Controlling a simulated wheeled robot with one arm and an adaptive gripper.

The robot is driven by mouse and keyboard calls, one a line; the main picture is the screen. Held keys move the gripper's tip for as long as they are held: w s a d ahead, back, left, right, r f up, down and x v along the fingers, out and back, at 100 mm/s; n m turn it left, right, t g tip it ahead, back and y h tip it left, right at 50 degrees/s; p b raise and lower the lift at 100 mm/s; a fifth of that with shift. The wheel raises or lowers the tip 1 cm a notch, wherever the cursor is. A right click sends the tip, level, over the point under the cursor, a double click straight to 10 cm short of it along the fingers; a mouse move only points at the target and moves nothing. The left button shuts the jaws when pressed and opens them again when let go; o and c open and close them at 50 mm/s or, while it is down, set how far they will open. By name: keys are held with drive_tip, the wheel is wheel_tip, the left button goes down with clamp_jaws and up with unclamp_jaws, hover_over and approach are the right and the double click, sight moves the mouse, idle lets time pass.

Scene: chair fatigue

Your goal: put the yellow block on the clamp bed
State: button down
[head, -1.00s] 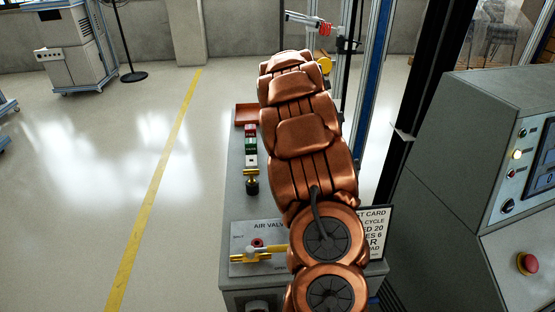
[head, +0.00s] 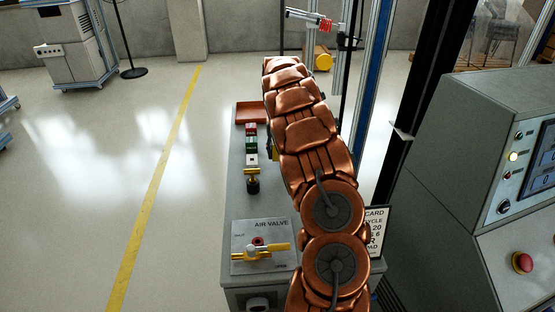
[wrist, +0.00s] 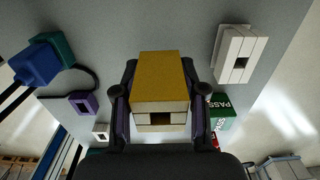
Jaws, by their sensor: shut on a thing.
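The yellow block (wrist: 160,78) is between the two dark fingers of my gripper (wrist: 158,98) in the wrist view, one finger on each side. I cannot make out the clamp bed for certain in either view.
The wrist view shows a white slotted block (wrist: 238,55), a green PASS block (wrist: 222,112), a purple block (wrist: 83,103) and a blue part (wrist: 36,65). The head view shows a red tray (head: 250,122), the air valve plate (head: 262,262) and a control cabinet (head: 450,150) at right.

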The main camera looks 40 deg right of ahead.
sight(278, 167)
drive_tip(key=shift+f+p, duration=0.4)
drive_tip(key=shift+f, duration=1.25)
drive_tip(key=shift+f, duration=0.2)
drive_tip(key=c, duration=0.6)
unclamp_jaws()
drive_tip(key=shift+s, duration=0.1)
drive_tip(key=shift+c, duration=0.2)
drive_tip(key=shift+r, duration=0.15)
wheel_tip(278, 167, up, 12)
drive_tip(key=b, duration=0.2)
